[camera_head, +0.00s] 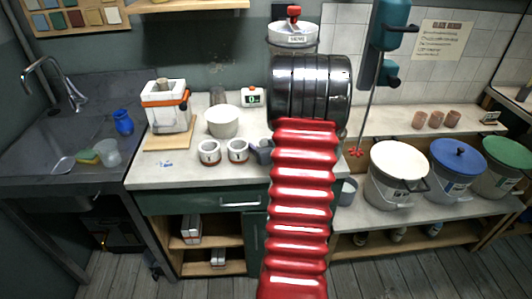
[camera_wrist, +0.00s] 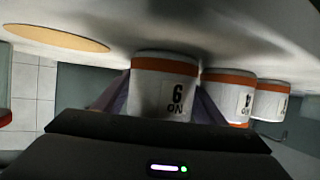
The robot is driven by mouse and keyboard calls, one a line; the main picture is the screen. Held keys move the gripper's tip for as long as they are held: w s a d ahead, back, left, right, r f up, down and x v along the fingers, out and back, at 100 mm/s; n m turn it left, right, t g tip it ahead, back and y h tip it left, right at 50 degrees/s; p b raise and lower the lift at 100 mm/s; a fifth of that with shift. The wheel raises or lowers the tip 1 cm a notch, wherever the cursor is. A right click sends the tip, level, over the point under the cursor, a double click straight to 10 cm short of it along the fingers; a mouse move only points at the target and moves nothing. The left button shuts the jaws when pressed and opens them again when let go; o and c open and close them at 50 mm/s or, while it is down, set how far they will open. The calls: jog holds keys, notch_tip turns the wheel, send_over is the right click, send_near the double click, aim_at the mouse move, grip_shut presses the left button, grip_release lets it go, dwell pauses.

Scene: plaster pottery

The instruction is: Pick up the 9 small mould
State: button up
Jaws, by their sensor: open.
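The wrist view is upside down. The 9 small mould (camera_wrist: 163,82), white with an orange-brown band at each end, stands on the pale worktop; its label reads as "No 9" turned over. My gripper (camera_wrist: 163,104) is open, with one purple-grey finger on each side of this mould; I cannot tell if they touch it. Two similar moulds (camera_wrist: 226,90) and (camera_wrist: 270,100) stand beside it, their labels too small to read surely. In the head view two small moulds (camera_head: 209,152) and (camera_head: 237,150) show left of my arm; the 9 mould is hidden there.
A white bowl (camera_head: 222,121), an orange-strapped mould (camera_head: 167,106) on a board and a timer (camera_head: 251,96) stand behind. Lidded buckets (camera_head: 398,174) stand at right. A sink (camera_head: 70,140) is at left. A round wooden disc (camera_wrist: 55,38) lies on the worktop.

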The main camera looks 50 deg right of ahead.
jog(key=shift+c, duration=0.3)
jog(key=shift+r, duration=0.1)
jog(key=c, duration=0.9)
